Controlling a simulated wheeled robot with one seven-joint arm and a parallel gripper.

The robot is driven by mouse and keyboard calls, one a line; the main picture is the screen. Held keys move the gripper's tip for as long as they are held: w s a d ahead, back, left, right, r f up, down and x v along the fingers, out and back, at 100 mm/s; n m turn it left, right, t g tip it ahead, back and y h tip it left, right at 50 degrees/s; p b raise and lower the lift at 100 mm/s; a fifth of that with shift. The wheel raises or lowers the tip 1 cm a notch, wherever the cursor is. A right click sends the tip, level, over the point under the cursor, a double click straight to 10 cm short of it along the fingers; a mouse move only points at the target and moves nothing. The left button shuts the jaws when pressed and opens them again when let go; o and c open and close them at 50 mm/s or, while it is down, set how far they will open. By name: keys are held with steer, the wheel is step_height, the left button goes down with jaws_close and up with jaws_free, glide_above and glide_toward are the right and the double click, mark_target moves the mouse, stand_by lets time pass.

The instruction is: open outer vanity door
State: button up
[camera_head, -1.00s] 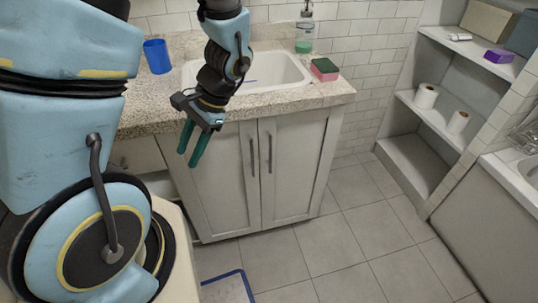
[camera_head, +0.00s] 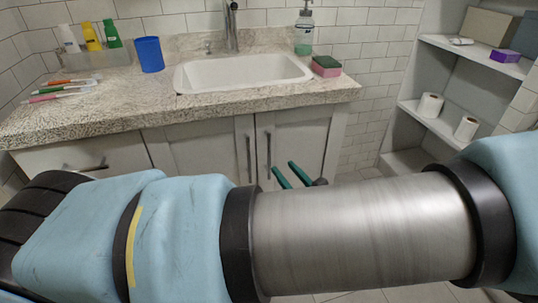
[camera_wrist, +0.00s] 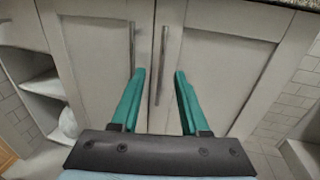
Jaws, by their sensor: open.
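The vanity has a left door (camera_head: 193,152) and a right door (camera_head: 302,140), both shut, side by side under the counter. The left door's upright bar handle (camera_head: 249,157) and the right door's handle (camera_head: 268,155) flank the seam. My gripper (camera_head: 284,167) is open and empty, its green fingers pointing at the doors. In the wrist view, my gripper (camera_wrist: 159,72) has the right door's handle (camera_wrist: 160,65) showing between its fingers; the left door's handle (camera_wrist: 132,48) is by the left fingertip. I cannot tell whether the fingers reach the handle's depth. My arm hides the lower doors.
The stone counter (camera_head: 110,107) overhangs the doors, with a sink (camera_head: 240,72), blue cup (camera_head: 149,54), soap dispenser (camera_head: 304,30) and sponge (camera_head: 326,66). Wall shelves (camera_head: 475,50) stand at the right. An open shelf space (camera_wrist: 42,88) is left of the doors.

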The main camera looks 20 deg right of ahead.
mark_target(270, 149)
steer(key=w, duration=0.7)
steer(key=w+p, duration=0.1)
steer(key=w, duration=0.2)
steer(key=shift+w+a, duration=0.25)
steer(key=shift+w, duration=0.05)
steer(key=shift+c, duration=0.4)
jaws_close()
stand_by(0.6)
